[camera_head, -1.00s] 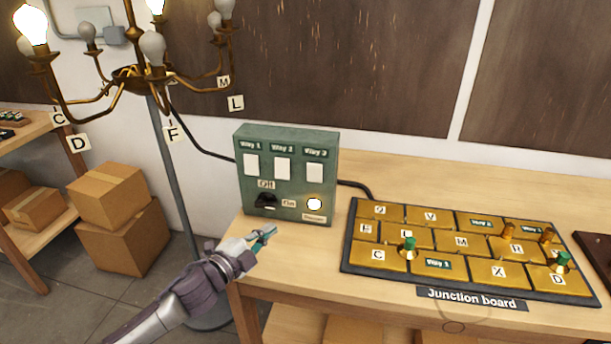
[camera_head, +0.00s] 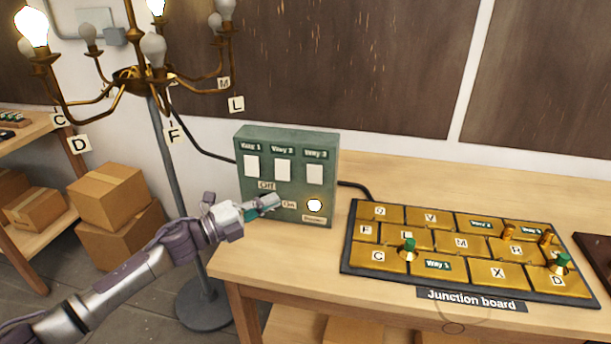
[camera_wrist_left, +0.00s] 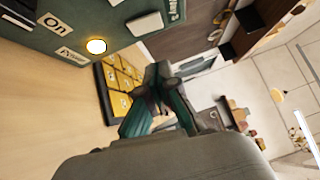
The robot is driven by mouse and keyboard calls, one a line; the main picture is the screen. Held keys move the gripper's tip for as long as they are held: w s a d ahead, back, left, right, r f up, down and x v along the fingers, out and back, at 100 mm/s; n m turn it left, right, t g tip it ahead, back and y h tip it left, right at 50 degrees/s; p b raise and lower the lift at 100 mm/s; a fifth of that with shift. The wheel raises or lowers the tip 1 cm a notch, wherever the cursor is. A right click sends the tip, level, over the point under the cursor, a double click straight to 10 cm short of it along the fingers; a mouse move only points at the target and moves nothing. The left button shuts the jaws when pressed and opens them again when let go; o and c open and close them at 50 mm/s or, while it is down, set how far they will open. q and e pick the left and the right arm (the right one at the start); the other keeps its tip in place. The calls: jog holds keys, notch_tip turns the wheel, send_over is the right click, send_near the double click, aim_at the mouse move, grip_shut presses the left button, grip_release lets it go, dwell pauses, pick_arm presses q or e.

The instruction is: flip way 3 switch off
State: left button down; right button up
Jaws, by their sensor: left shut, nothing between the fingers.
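The green switch box (camera_head: 286,145) stands on the table with three pale switches in a row. The Way 3 switch (camera_head: 315,173) is the rightmost, under its label. The box also shows at the upper left of the left wrist view (camera_wrist_left: 70,25). My left gripper (camera_head: 268,203) is shut and empty in front of the box's lower left. It covers most of the black lever between the Off label (camera_head: 267,185) and the On label (camera_head: 289,204). Contact cannot be told. Its fingers also show in the left wrist view (camera_wrist_left: 150,108). My right gripper is not in view.
A round lamp (camera_head: 315,205) on the box glows. The junction board (camera_head: 460,245) with gold tiles and several pegs lies to the right. The chandelier (camera_head: 135,75) stands left with some bulbs lit. Bare table (camera_head: 290,255) lies before the box.

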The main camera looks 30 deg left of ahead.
aim_at(317, 169)
pick_arm(q)
jog(key=shift+w+a+p+x, duration=0.35)
jog(key=shift+p+x, duration=0.35)
jog(key=shift+x, duration=1.25)
jog(key=shift+w+a+p+x, duration=0.15)
jog(key=shift+a+p+x, duration=0.4)
jog(key=shift+x, duration=1.4)
jog(key=shift+w+a+p+x, duration=0.25)
jog(key=shift+p+x, duration=0.55)
jog(key=shift+x, duration=1.2)
jog(key=shift+s, duration=0.1)
jog(key=shift+r, duration=0.1)
jog(key=shift+w+a, duration=0.1)
jog(key=shift+w, duration=0.1)
jog(key=shift+r, duration=0.2)
